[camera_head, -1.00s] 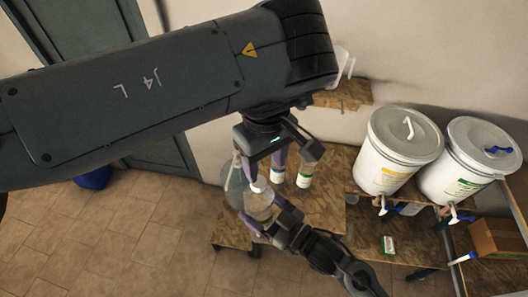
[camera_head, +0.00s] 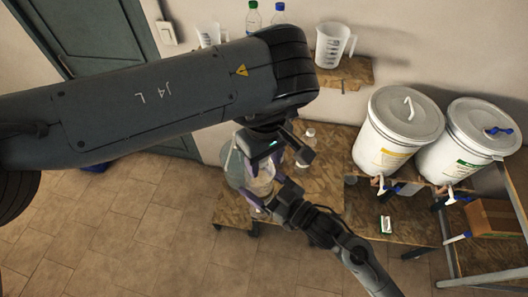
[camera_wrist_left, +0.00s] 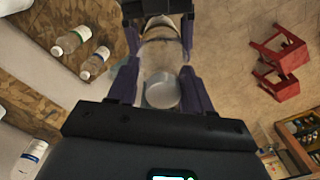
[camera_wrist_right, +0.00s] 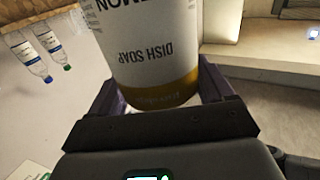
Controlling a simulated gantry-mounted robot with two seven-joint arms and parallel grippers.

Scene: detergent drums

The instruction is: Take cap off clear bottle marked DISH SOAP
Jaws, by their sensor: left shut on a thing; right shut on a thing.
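The clear bottle (camera_head: 263,181) is held in the air by my right gripper (camera_head: 265,201), left of the wooden stand. In the right wrist view, the DISH SOAP label (camera_wrist_right: 145,52) shows upside down, and the gripper is shut around the bottle's body. My left gripper (camera_head: 263,153) is just above the bottle. In the left wrist view, its fingers are shut on the pale round cap (camera_wrist_left: 162,90), with the bottle (camera_wrist_left: 160,50) beyond. I cannot tell whether the cap is still seated on the bottle's neck.
Two white drums, one with a yellow label (camera_head: 397,120) and one with a green label (camera_head: 473,138), stand at the right. A measuring jug (camera_head: 333,45) stands on the wall shelf. A cardboard box (camera_head: 492,215) is at the far right.

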